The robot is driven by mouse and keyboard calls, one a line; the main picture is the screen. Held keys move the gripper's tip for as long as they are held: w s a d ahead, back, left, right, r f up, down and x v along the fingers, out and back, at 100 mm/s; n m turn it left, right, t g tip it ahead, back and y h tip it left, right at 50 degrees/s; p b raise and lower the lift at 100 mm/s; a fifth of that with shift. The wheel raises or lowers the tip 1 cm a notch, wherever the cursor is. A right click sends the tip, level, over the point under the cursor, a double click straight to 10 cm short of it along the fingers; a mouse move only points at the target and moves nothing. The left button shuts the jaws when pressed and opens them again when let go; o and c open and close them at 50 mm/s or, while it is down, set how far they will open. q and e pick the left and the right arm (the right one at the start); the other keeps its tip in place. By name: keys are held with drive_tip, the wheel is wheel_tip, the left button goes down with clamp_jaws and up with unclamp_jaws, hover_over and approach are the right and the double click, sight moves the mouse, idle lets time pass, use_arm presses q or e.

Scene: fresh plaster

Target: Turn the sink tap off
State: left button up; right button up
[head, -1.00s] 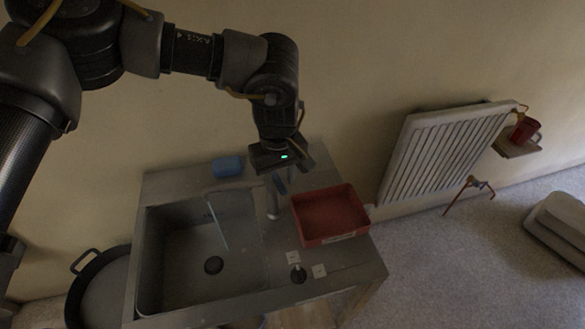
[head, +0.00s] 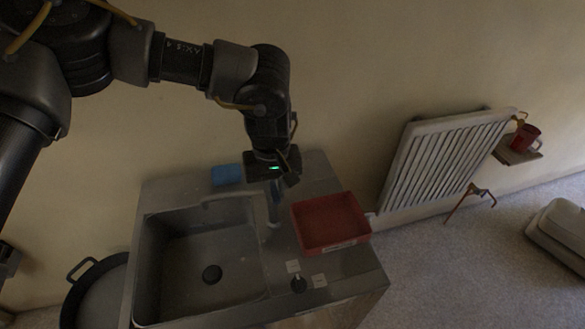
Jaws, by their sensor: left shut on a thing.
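The sink (head: 148,262) is a grey basin set in a counter below me. The tap (head: 272,211) stands at its right side, with its spout (head: 222,196) reaching left over the basin. No water stream shows under the spout. My left gripper (head: 273,182), pointing down, is at the top of the tap and shut on its lever, which the gripper mostly hides.
A red tray (head: 331,222) stands on the counter close to the right of the tap. A blue sponge (head: 227,175) lies at the back edge by the wall. A radiator (head: 445,160) hangs farther right, with a red mug (head: 525,138) on a small shelf.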

sight(274, 193)
use_arm(q)
drive_tip(key=o, duration=0.8)
drive_tip(key=shift+a, duration=0.1)
wheel_tip(274, 193, up, 12)
drive_tip(key=p, duration=0.8)
